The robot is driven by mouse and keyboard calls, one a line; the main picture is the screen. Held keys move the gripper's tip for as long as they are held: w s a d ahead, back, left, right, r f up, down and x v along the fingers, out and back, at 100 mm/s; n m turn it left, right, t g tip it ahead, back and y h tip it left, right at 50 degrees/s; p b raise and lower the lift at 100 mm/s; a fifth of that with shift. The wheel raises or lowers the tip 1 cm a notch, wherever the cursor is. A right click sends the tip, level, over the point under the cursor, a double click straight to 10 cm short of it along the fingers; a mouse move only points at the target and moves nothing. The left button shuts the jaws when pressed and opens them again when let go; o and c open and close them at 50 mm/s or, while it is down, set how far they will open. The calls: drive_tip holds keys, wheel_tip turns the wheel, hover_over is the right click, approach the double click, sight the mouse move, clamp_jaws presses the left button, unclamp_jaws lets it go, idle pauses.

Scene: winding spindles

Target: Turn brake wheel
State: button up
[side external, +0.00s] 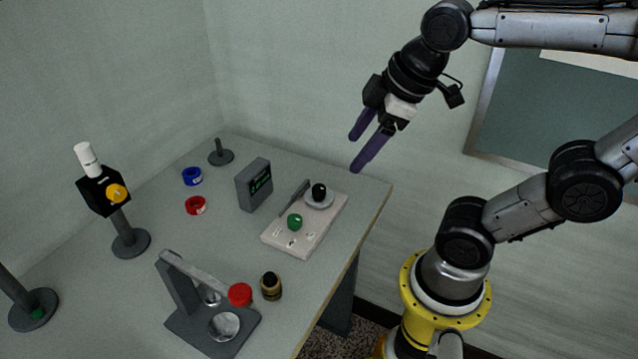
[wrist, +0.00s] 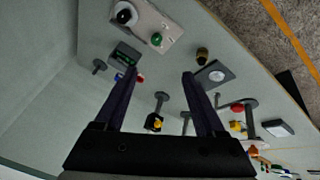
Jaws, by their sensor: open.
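An orange-yellow wheel (side external: 117,194) sits on the face of a black box (side external: 95,197) on a grey post with a round base at the left of the table; a white cylinder (side external: 88,158) tops the box. I take this wheel for the brake wheel, but cannot be certain. The wheel also shows small in the wrist view (wrist: 158,125). My gripper (side external: 359,148) is open and empty, with dark purple fingers. It is high above the table's back right corner, far from the wheel. In the wrist view its fingers (wrist: 160,75) spread wide with nothing between them.
A pale board (side external: 275,238) holds a green knob (side external: 295,222) and a black knob (side external: 319,191). A grey display box (side external: 254,185), blue ring (side external: 192,176), red ring (side external: 195,205), dark jar (side external: 271,286) and grey press-like stand (side external: 180,325) with a red knob share the table.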

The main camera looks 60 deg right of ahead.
drive_tip(key=w+d+n+g, duration=0.2)
drive_tip(key=w+d+n, duration=0.1)
drive_tip(key=w, duration=0.4)
drive_tip(key=g, duration=0.3)
hover_over(319, 187)
wheel_tip(319, 187, down, 10)
wheel_tip(319, 187, down, 13)
drive_tip(key=shift+r, duration=0.1)
drive_tip(key=shift+c, duration=0.2)
clamp_jaws()
